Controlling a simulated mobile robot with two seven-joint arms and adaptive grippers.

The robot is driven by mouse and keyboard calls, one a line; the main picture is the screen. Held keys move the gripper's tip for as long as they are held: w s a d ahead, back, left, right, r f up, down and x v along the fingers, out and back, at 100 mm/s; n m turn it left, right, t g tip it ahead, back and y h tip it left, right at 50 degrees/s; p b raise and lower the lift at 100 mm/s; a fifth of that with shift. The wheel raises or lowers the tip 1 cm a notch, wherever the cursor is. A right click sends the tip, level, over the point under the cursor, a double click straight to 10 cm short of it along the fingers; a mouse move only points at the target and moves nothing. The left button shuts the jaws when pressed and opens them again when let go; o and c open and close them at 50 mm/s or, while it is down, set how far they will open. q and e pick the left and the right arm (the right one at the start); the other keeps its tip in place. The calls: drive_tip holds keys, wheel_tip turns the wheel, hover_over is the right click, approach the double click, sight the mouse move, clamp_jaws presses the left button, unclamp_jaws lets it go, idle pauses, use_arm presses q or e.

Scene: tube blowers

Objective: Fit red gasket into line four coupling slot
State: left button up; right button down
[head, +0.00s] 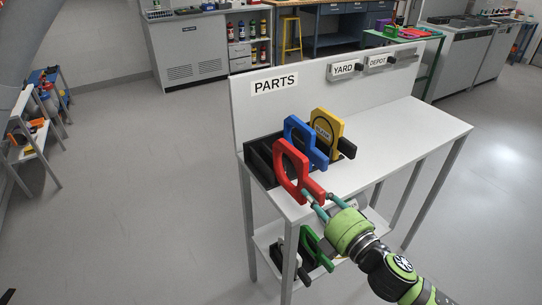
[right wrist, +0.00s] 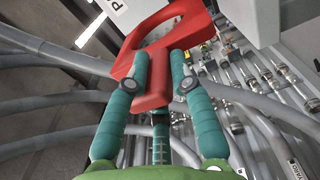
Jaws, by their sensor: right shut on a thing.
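The red gasket (head: 291,168) is a flat ring plate with a handle, at the front left of the white parts table in the head view. My right gripper (head: 318,199) is shut on its handle. The right wrist view shows both teal fingers against the handle of the red gasket (right wrist: 153,90), with the ring beyond the fingertips. The gasket stands upright at the near end of the black rack (head: 258,162); whether it still touches the rack I cannot tell. The line four coupling slot cannot be made out. My left gripper is not in view.
A blue gasket (head: 299,134) and a yellow gasket (head: 328,127) stand behind the red one. A green gasket (head: 316,246) is on the lower shelf. The table's right half (head: 415,125) is clear. Grey tubes (right wrist: 50,55) and fittings fill the wrist view's background.

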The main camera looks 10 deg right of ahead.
drive_tip(key=shift+s, duration=0.2)
drive_tip(key=shift+b+v, duration=0.55)
drive_tip(key=shift+v, duration=2.45)
